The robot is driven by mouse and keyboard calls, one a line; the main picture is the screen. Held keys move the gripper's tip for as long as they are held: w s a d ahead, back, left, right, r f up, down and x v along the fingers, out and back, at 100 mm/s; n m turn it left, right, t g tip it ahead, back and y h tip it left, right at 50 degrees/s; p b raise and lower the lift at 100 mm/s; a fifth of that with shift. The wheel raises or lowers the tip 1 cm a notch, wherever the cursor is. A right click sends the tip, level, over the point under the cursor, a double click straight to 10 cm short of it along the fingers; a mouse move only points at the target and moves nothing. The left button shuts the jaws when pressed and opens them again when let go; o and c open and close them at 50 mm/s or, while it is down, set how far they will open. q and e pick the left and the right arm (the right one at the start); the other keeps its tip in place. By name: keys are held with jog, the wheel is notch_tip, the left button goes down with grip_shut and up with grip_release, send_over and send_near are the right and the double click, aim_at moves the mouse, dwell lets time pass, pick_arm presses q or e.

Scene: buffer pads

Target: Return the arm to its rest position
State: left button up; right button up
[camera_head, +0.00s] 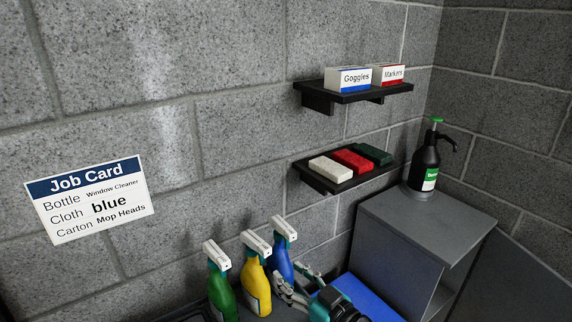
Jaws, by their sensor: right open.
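My right gripper (289,275) is open at the bottom of the head view, its arm coming in from the lower edge. Its fingers are close to the blue spray bottle (281,258); I cannot tell whether they touch it. A yellow spray bottle (255,287) and a green spray bottle (221,294) stand to the left of the blue one, all upright with white trigger heads. My left gripper is not in view.
A job card (90,200) hangs on the block wall. The upper shelf (350,96) holds two labelled cartons; the lower shelf (335,186) holds white, red and green blocks. A black pump bottle (424,168) stands on a grey cabinet (415,225). A blue pad (368,300) lies beside my gripper.

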jog(key=s+d+f+m+g+h, duration=0.4)
jog(key=s+d+f+h, duration=0.4)
jog(key=s+f, duration=0.4)
jog(key=s+d+f+m+g+h, duration=0.1)
jog(key=s+d+f+g+h, duration=0.15)
jog(key=s+d, duration=0.4)
jog(key=s+d+f+m+g+h, duration=0.1)
jog(key=s+d+f+m+g, duration=0.2)
jog(key=s, duration=0.6)
notch_tip(320, 180, down, 27)
jog(key=s+d+n+g+b, duration=0.1)
jog(key=s+n+g+b, duration=0.1)
jog(key=b, duration=0.1)
jog(key=s+d+f+b, duration=0.2)
jog(key=s+d+f, duration=0.1)
jog(key=s+f, duration=1.3)
notch_tip(320, 180, down, 4)
jog(key=shift+s+g, duration=0.3)
jog(key=shift+g, duration=0.15)
